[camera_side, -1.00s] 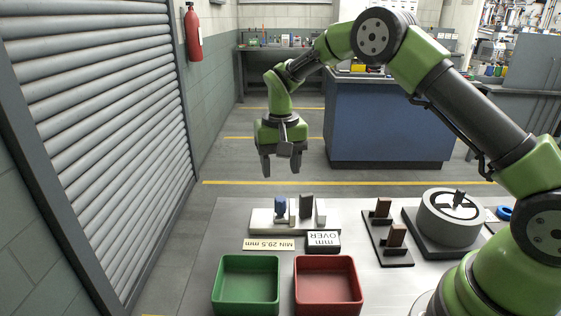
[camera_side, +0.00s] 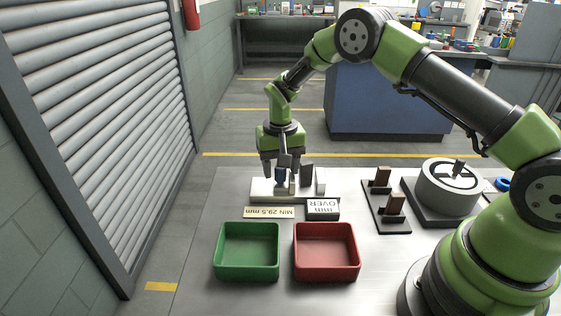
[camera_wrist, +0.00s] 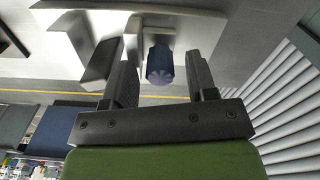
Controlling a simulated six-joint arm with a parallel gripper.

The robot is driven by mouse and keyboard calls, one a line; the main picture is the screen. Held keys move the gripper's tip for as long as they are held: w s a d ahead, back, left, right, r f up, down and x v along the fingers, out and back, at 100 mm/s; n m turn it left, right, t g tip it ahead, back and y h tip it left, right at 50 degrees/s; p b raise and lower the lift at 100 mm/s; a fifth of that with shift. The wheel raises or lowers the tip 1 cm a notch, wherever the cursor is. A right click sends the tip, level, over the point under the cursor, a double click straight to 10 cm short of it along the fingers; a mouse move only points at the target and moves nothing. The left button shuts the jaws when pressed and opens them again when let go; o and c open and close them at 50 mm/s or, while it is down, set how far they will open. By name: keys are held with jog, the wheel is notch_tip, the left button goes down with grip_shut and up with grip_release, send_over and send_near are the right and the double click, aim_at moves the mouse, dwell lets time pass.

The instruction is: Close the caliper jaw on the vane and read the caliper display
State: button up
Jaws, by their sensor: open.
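The caliper (camera_side: 262,192) is a pale block on the metal table with upright jaws. A blue knob (camera_side: 280,174) stands at its left part and also shows in the wrist view (camera_wrist: 159,65). A dark plate, apparently the vane (camera_side: 306,173), stands upright between the knob's jaw and the pale right jaw (camera_side: 320,182). My gripper (camera_side: 281,178) is open, low over the caliper. In the wrist view its fingers (camera_wrist: 161,58) are on either side of the blue knob, with visible gaps. The display (camera_side: 322,208) reads OVER mm.
A "MIN 29.5 mm" label (camera_side: 269,212) lies before the caliper. Green (camera_side: 247,275) and red (camera_side: 326,276) bins stand in front. To the right are a black rack (camera_side: 392,229) with two brown pieces and a round grey pump (camera_side: 447,193).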

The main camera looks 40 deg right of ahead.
jog(key=shift+c, duration=0.2)
jog(key=c, duration=0.9)
jog(key=shift+s+d, duration=0.55)
jog(key=shift+d, duration=0.05)
